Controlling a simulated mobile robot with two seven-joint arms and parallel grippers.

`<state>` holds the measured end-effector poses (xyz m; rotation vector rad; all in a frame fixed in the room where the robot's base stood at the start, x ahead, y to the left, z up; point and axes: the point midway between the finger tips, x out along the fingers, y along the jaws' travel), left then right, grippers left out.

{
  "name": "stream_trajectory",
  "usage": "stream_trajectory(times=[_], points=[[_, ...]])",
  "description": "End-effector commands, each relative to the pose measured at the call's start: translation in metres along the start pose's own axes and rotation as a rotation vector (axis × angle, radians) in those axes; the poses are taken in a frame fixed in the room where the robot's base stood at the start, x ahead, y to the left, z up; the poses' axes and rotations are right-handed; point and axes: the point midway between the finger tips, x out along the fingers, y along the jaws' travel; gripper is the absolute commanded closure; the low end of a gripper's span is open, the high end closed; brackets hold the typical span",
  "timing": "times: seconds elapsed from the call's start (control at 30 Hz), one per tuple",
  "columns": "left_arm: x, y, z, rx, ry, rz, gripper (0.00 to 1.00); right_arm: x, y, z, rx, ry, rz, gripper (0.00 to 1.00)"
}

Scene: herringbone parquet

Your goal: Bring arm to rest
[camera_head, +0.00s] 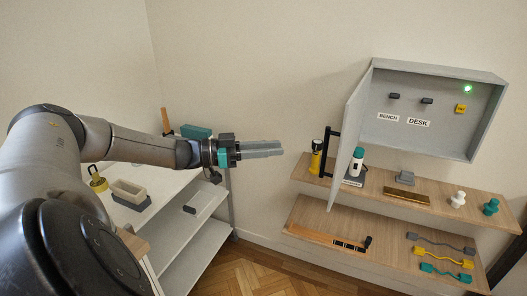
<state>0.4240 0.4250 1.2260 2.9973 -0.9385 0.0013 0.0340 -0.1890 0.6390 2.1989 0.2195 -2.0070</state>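My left arm comes in from the left and reaches out toward the middle of the view. Its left gripper (262,149) points right, in the air in front of the bare wall. Its grey fingers lie close together with no gap showing and nothing visible between them. The gripper is apart from the open cabinet door (347,140) to its right. My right gripper is not in view.
An open wall cabinet (485,125) with a green light hangs at right. Below it, an upper shelf (430,187) and lower shelf (350,222) hold several small items. A white shelf unit (190,225) stands under my arm. Parquet floor (255,272) is clear between.

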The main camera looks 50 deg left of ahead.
Motion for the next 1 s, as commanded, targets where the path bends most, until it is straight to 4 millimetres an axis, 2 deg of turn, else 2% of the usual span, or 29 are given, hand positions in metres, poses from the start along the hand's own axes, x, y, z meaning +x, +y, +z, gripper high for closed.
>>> stream_trajectory(times=[0.2, 0.8, 0.87, 0.93, 1.0], points=[[-0.015, 0.0, 0.0, 0.002, -0.002, -0.001, 0.74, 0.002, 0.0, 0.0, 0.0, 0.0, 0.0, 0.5], [-0.015, 0.0, 0.001, 0.001, -0.001, -0.002, 0.74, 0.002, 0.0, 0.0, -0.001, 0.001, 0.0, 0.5], [-0.013, -0.001, 0.009, 0.002, -0.005, -0.007, 0.74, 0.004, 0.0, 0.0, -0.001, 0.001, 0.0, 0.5], [-0.009, -0.002, 0.027, 0.008, -0.017, -0.022, 0.74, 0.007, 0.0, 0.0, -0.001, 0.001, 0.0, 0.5], [-0.002, -0.004, 0.057, 0.018, -0.04, -0.049, 0.74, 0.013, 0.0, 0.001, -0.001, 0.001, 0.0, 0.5]])
